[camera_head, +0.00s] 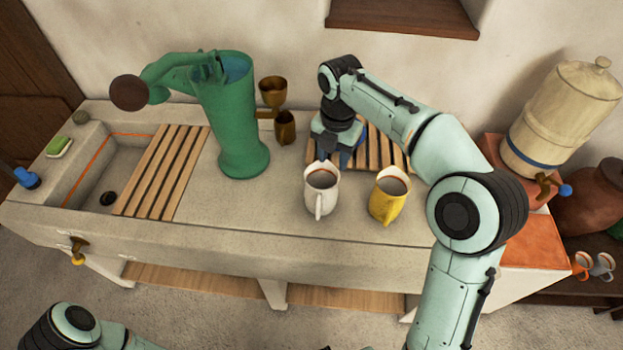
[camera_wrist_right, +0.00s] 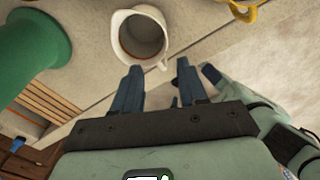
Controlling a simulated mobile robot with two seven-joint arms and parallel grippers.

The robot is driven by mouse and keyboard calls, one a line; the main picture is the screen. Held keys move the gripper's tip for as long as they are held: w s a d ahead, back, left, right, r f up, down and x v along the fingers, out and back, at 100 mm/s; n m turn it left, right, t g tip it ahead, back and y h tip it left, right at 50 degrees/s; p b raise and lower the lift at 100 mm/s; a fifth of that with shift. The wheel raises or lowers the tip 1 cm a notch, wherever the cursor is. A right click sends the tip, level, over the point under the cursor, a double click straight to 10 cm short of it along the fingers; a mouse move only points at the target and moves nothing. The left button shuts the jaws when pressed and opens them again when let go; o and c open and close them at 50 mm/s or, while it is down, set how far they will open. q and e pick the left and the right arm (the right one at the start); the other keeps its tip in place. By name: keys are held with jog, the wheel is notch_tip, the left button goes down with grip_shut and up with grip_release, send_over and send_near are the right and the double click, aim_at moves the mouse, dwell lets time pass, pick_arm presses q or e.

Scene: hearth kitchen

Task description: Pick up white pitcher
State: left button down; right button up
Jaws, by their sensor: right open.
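My right gripper (camera_head: 334,156) is open and empty, just behind and above the pitcher's rim in the head view. In the right wrist view both fingers of the right gripper (camera_wrist_right: 157,77) are apart with nothing between them. Only a piece of my left arm shows at the bottom left; its gripper is out of view.
A yellow pitcher (camera_head: 386,205) stands close on the right. A wooden slatted rack (camera_head: 376,148) lies behind. A cream dispenser (camera_head: 562,115) stands far right. The counter's front strip is clear.

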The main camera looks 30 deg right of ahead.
aim_at(333, 190)
jog(key=f, duration=0.2)
jog(key=f+b, duration=0.1)
jog(key=f, duration=0.1)
jog(key=s+f, duration=0.1)
jog(key=f, duration=0.2)
jog(key=shift+f, duration=0.1)
jog(key=shift+w+d+f+b, duration=0.1)
jog(key=shift+f+b, duration=0.15)
jog(key=shift+f, duration=1.2)
jog(key=shift+w+d+f+b, duration=0.1)
jog(key=shift+f+b, duration=0.15)
jog(key=shift+f, duration=1.2)
pick_arm(q)
jog(key=shift+s+f, duration=0.95)
jog(key=shift+f, duration=0.3)
pick_arm(e)
grip_shut()
